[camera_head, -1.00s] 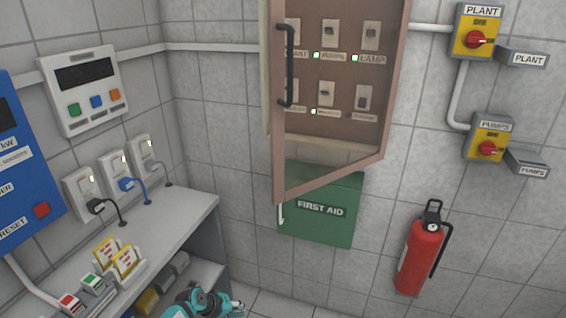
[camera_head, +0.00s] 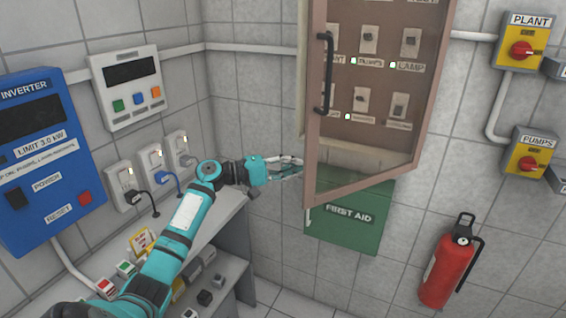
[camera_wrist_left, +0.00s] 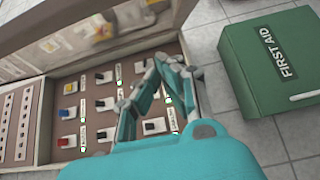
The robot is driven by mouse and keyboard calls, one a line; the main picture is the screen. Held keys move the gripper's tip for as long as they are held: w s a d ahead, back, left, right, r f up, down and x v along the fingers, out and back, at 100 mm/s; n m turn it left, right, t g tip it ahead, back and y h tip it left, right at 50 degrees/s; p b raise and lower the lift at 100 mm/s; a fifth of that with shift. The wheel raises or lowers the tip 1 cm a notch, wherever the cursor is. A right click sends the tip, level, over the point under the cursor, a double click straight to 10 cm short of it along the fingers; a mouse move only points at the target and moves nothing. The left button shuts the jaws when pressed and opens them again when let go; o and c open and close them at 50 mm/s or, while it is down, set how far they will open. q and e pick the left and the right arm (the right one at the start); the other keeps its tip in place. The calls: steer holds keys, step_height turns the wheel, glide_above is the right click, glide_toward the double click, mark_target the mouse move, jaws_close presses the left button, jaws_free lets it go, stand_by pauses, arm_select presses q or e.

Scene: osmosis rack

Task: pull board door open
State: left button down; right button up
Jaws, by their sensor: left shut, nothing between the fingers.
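The board door (camera_head: 312,165) is a brown-framed, see-through panel with a black vertical handle (camera_head: 326,75) on its left side. It stands partly open, angled out from the wall board. My left gripper (camera_head: 297,165) is shut and empty beside the lower left edge of the door, below the handle. I cannot tell whether it touches the frame. In the left wrist view, the gripper (camera_wrist_left: 168,65) is in front of the switch board (camera_wrist_left: 73,85), and the blurred door panel (camera_wrist_left: 90,35) lies at upper left. My right gripper is out of view.
The green first aid box (camera_head: 350,232) hangs just below the board. A red extinguisher (camera_head: 449,270) and yellow switches (camera_head: 522,48) are to the right. The blue inverter (camera_head: 45,150), sockets and a shelf bench (camera_head: 225,215) are at left.

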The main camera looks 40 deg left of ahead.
mark_target(320, 172)
arm_select(q)
steer(key=d+p, duration=0.1)
steer(key=d, duration=0.1)
steer(key=w+d+p, duration=0.1)
steer(key=d+p, duration=0.1)
steer(key=w+d+p, duration=0.1)
steer(key=d, duration=0.1)
steer(key=shift+d+r, duration=0.1)
steer(key=shift+d, duration=0.1)
steer(key=shift+f, duration=0.2)
steer(key=shift+w, duration=0.1)
